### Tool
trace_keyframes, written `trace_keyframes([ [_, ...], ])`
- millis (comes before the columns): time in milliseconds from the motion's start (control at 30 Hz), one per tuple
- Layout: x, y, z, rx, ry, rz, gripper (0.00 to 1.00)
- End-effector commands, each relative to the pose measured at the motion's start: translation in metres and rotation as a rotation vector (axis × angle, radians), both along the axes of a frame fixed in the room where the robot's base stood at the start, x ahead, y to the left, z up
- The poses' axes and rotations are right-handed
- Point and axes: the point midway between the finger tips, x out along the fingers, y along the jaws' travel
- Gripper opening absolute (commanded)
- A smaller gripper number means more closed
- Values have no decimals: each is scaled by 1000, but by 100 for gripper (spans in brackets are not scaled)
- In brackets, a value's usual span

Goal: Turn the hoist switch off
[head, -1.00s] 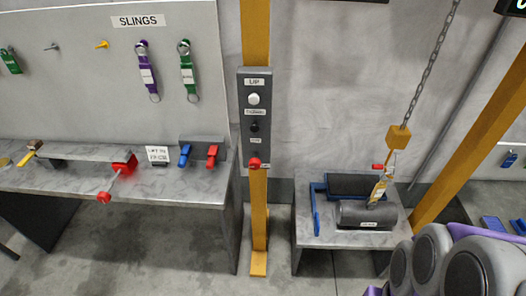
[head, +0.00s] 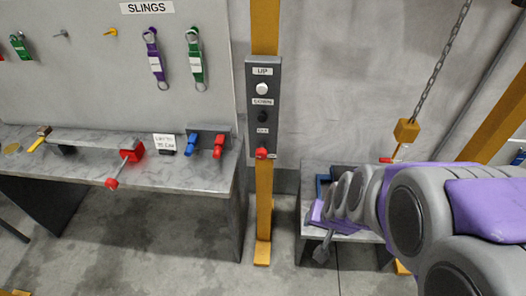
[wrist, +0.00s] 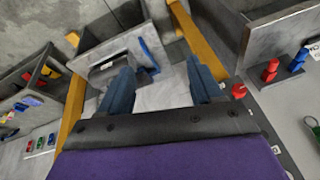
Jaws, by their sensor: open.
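The hoist control box (head: 278,140) is a tall dark grey panel on a yellow post. It has a white UP button (head: 262,89), a black DOWN button (head: 262,116) and a red switch (head: 262,153) near its bottom. What looks like the same red switch shows in the wrist view (wrist: 239,91), just right of my right finger. My gripper (wrist: 161,88) is open and empty, its two blue-grey fingers wide apart. In the head view my gripper (head: 321,246) is right of and below the switch, apart from it, in front of a low table.
A workbench (head: 90,170) on the left holds a red clamp-like tool (head: 132,152) and blue and red pieces. The low table (head: 312,170) on the right is partly hidden by my arm. A chain with a yellow hook block (head: 406,130) hangs above it. Floor left of the post is clear.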

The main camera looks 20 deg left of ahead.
Motion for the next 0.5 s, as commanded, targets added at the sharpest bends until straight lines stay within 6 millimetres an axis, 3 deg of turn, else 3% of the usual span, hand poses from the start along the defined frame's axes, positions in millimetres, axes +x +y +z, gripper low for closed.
trace_keyframes([
  [200,63,55,-40,23,-198,-21,71],
  [500,118,112,-84,7,-511,-39,71],
])
